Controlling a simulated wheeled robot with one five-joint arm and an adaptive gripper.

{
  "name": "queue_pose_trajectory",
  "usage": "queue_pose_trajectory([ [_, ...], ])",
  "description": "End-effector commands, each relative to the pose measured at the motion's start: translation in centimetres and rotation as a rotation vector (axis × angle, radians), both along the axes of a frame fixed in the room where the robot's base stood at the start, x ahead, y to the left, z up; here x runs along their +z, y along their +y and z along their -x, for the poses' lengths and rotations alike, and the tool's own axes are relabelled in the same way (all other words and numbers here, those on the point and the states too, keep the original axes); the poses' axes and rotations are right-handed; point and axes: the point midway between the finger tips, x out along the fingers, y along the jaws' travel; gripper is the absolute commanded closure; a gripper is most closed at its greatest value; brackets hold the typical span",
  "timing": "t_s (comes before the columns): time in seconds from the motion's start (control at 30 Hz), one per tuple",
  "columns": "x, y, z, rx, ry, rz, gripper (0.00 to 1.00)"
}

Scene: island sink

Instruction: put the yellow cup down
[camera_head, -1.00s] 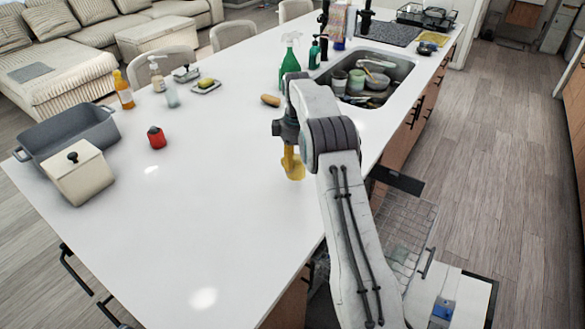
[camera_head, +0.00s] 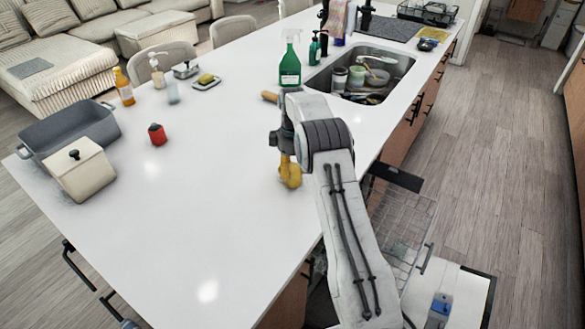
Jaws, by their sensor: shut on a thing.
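The yellow cup (camera_head: 290,177) is at the white countertop, near its right edge and left of my arm. My gripper (camera_head: 287,158) is above it, pointing down, and is shut on the cup. The wrist hides the cup's upper part and most of the fingers. The cup's lower end appears at or very near the counter surface; I cannot tell whether it touches.
The white counter (camera_head: 200,225) is clear to the left and front. A red can-like item (camera_head: 157,135), a grey bin (camera_head: 72,133) and a cream box (camera_head: 82,172) stand left. A green spray bottle (camera_head: 290,65) and the sink (camera_head: 362,75) are behind.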

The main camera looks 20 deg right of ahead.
Motion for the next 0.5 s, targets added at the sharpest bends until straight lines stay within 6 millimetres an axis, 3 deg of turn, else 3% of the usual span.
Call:
queue_pose_trajectory([
  [0.1, -0.29, -0.01, -0.01, 0.000, 0.000, 0.000, 0.86],
  [0.13, -0.25, -0.01, -0.01, 0.000, 0.000, 0.000, 0.48],
  [0.33, -0.21, 0.00, 0.00, 0.000, 0.000, 0.000, 0.31],
  [0.5, -0.20, -0.01, -0.01, 0.000, 0.000, 0.000, 0.29],
])
